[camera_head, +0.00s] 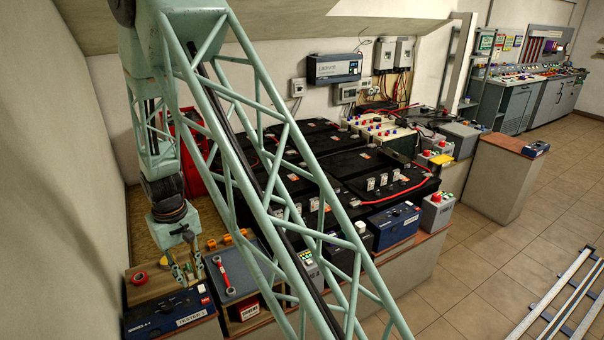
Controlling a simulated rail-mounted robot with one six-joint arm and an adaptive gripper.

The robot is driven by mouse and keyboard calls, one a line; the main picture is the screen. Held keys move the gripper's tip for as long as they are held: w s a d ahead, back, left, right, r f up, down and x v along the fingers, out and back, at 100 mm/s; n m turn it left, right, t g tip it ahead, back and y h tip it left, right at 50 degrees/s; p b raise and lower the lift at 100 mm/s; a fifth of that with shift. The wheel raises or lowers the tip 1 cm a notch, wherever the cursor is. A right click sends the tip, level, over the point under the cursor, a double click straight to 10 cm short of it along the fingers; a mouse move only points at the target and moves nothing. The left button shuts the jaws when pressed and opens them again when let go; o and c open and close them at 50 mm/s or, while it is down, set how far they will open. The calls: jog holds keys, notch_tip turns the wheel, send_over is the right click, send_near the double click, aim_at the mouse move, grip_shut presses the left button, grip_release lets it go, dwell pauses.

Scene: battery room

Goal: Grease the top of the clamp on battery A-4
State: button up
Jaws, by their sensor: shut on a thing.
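My gripper (186,267) hangs at the lower left, pointing down over the near end of the bench. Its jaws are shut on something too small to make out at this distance. A red round cap (139,278) lies behind that battery, left of my gripper. The clamp's top is not clear from here, and I cannot tell whether what I hold touches it.
Large black batteries (385,186) fill the bench behind, partly hidden by my lattice arm. The tiled floor (500,240) at the right has free room.

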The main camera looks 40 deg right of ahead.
jog(key=r, duration=0.2)
jog(key=w+r, duration=0.1)
jog(key=r, duration=0.2)
jog(key=shift+w+r, duration=0.3)
jog(key=shift+w, duration=0.05)
jog(key=shift+d, duration=0.1)
